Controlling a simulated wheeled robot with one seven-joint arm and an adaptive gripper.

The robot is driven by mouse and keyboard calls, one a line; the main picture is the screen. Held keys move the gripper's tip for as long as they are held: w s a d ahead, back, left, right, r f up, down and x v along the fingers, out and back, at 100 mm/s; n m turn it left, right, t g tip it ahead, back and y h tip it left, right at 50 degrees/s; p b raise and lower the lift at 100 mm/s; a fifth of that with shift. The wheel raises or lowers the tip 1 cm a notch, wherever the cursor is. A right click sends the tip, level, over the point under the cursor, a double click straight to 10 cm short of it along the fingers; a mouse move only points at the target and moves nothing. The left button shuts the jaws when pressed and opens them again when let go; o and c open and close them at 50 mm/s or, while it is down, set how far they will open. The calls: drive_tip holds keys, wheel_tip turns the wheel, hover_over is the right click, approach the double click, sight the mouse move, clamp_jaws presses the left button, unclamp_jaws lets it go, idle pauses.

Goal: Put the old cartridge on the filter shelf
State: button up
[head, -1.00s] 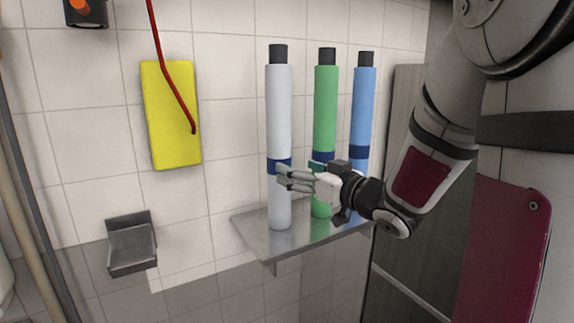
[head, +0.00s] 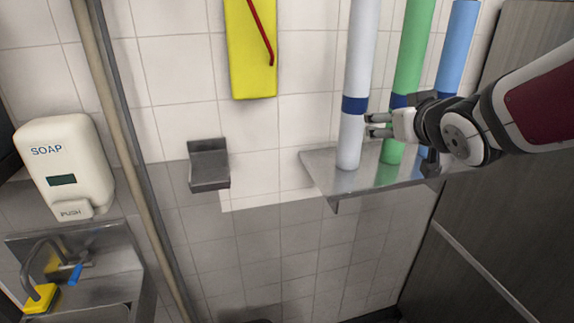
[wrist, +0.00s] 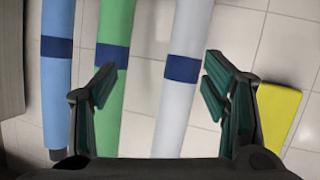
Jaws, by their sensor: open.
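Three tall cartridges stand upright on a metal wall shelf (head: 322,171): a white one (head: 351,133) at the left, a green one (head: 393,148) in the middle and a blue one (head: 457,45) at the right. Each has a dark blue band. The frames do not show which is the old one. My gripper (head: 372,126) is open at band height, just right of the white cartridge. Contact cannot be told. The blue cartridge (wrist: 57,95) is outside the fingers.
A small empty metal bracket (head: 209,172) is on the wall left of the shelf. A soap dispenser (head: 66,165), sink (head: 95,280) and vertical pipes (head: 135,165) are at the left. A dark cabinet (head: 500,210) stands right.

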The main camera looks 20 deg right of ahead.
drive_tip(key=s+a+f+g+y, duration=0.1)
drive_tip(key=s+a+f+g, duration=0.1)
drive_tip(key=s+a+g, duration=0.2)
drive_tip(key=s+a+f+n+g+y, duration=0.1)
drive_tip(key=s+a+f+g+y, duration=0.1)
drive_tip(key=s+a, duration=0.9)
drive_tip(key=s+f+g, duration=0.1)
drive_tip(key=s+g, duration=0.1)
drive_tip(key=s, duration=0.2)
drive_tip(key=shift+a+f+y, duration=0.3)
drive_tip(key=shift+w, duration=0.1)
